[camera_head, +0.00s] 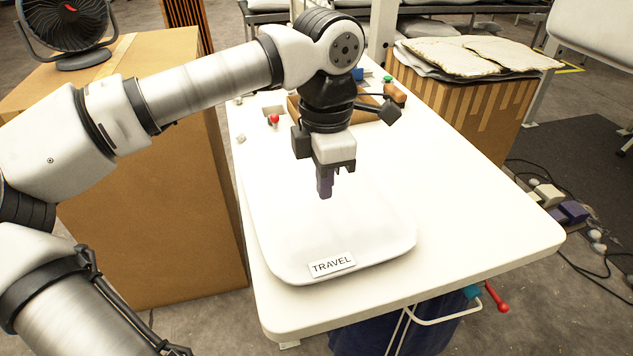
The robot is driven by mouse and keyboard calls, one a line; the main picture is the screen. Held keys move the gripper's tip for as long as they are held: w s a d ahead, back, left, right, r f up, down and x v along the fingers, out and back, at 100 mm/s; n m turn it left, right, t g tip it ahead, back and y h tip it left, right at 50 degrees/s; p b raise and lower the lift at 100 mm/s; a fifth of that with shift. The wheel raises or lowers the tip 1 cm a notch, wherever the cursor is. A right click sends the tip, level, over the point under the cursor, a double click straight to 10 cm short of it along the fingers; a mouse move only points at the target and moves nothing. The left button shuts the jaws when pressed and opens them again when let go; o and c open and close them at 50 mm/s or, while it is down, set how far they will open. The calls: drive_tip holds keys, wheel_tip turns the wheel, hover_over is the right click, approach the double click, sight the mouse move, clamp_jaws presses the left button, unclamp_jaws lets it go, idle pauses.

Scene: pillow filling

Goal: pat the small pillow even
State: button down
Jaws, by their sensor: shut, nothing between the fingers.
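The small pillow (290,235) is white, with rounded corners, and lies flat on the white table (480,220). A label reading "TRAVEL" (332,265) sits at its near edge. My gripper (325,188) points down over the far part of the pillow with its fingers shut and empty. I cannot tell whether the fingertips touch the cloth. My gripper and arm hide part of the pillow's far end.
A brown open tray (365,115) and small items, among them a red-topped knob (274,119), stand at the table's far end. Cardboard boxes flank the table, the left one (150,200) bearing a black fan (68,30). The table's right side is clear.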

sight(324, 215)
wheel_tip(324, 215, down, 5)
drive_tip(key=b, duration=0.4)
drive_tip(key=shift+r, duration=0.1)
drive_tip(key=shift+r+p, duration=1.6)
drive_tip(key=shift+r, duration=0.8)
wheel_tip(324, 215, up, 5)
drive_tip(key=p, duration=0.3)
